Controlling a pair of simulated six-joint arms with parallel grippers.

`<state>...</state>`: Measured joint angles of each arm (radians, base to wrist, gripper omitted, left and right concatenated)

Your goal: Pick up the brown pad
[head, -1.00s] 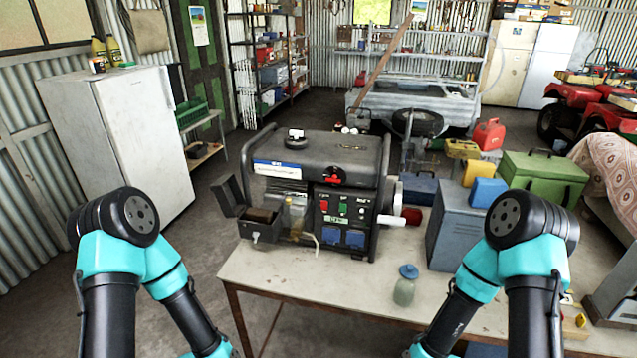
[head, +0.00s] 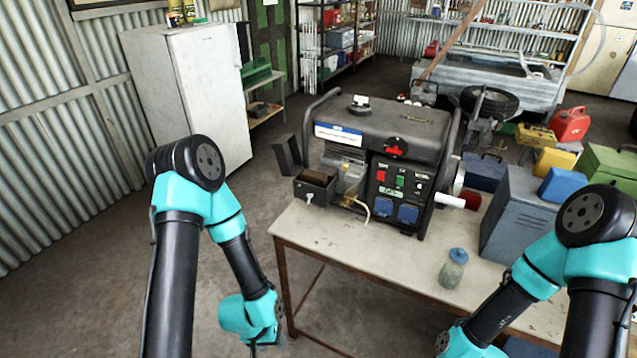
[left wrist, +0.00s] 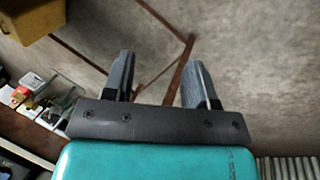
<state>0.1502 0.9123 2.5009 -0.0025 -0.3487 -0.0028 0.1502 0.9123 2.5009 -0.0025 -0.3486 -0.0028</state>
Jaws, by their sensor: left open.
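The brown pad (head: 317,178) sits in the small open black box (head: 313,192) at the lower left of the generator. The box's lid (head: 288,156) stands open to its left, and only the top of the pad shows. My left gripper (head: 264,343) is low at the bottom of the head view, beside the table's left end, below and left of the box. In the left wrist view its two fingers (left wrist: 158,68) are apart with nothing between them. My right arm is at the lower right, with its gripper out of frame.
The black generator (head: 385,150) stands on the pale table (head: 350,250). A glass jar with a blue lid (head: 453,268) is near the front. A grey metal case (head: 515,215) is at the right. A white fridge (head: 200,95) stands beyond open floor.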

